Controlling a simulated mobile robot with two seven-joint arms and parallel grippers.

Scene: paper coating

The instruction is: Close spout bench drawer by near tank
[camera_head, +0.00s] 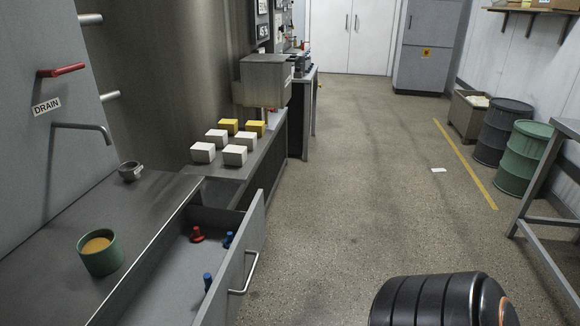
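The spout bench drawer (247,237) is pulled well open, out to the right from under the bench top. A metal bar handle (248,277) is on its outer face. Inside the drawer lie a red piece (197,234) and blue pieces (228,239). The spout bench (150,200) carries a green cup (100,258) with orange-brown liquid and a small grey cup (131,172) below the curved spout (88,128). The large tank (165,75) stands behind the bench. Neither of my grippers is in view.
White and yellow blocks (203,152) sit on a low surface beyond the drawer. Open floor (340,190) lies right of the drawer. Dark and green drums (524,158) and a metal table (565,135) stand at the right.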

